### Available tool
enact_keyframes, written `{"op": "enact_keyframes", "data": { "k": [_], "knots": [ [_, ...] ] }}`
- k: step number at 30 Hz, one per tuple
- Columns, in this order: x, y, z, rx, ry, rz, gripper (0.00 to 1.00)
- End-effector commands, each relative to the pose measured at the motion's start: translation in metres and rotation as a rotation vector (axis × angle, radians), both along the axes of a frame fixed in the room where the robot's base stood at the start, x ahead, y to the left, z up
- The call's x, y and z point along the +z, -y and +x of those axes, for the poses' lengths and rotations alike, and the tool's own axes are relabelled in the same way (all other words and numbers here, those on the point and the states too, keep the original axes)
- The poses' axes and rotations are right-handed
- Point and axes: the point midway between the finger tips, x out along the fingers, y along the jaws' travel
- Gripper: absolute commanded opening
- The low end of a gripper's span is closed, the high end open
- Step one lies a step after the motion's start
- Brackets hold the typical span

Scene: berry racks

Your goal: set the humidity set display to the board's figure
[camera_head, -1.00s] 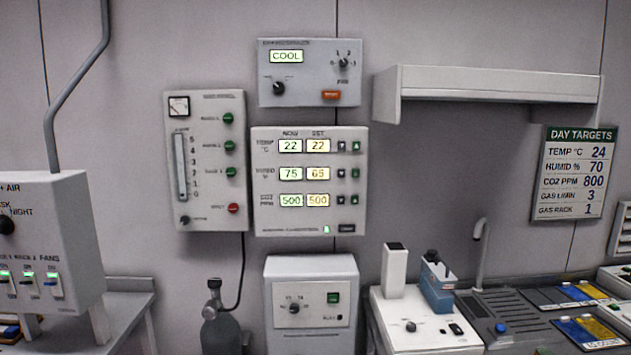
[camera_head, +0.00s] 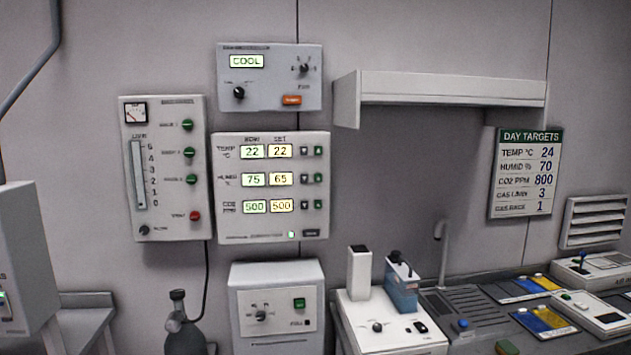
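The white control panel (camera_head: 272,224) hangs on the wall left of the middle, with NOW and SET columns. Its humidity set display (camera_head: 280,178) reads 65, and the humidity now display (camera_head: 254,179) reads 75. A dark down button (camera_head: 305,179) and a green up button (camera_head: 318,178) sit right of the humidity row. The temperature row reads 22 and 22, the CO2 row 500 and 500. The DAY TARGETS board (camera_head: 525,173) on the right wall gives humidity 70, temperature 24 and CO2 800. My gripper is not in view.
A COOL unit (camera_head: 270,98) hangs above the panel, and a gas panel (camera_head: 145,222) with a gauge hangs left of it. A white cabinet (camera_head: 250,284) stands below. A wall shelf (camera_head: 455,84) juts out at right. A bench with devices (camera_head: 390,335) runs along the lower right.

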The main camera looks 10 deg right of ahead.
Motion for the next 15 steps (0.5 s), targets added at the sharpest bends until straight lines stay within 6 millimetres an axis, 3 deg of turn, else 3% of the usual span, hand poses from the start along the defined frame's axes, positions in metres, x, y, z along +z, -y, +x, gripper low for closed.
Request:
{"op": "enact_keyframes", "data": {
  "k": [11, 15],
  "knots": [
    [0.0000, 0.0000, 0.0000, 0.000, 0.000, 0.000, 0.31],
    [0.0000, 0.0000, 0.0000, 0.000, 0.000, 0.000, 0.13]
  ]
}}
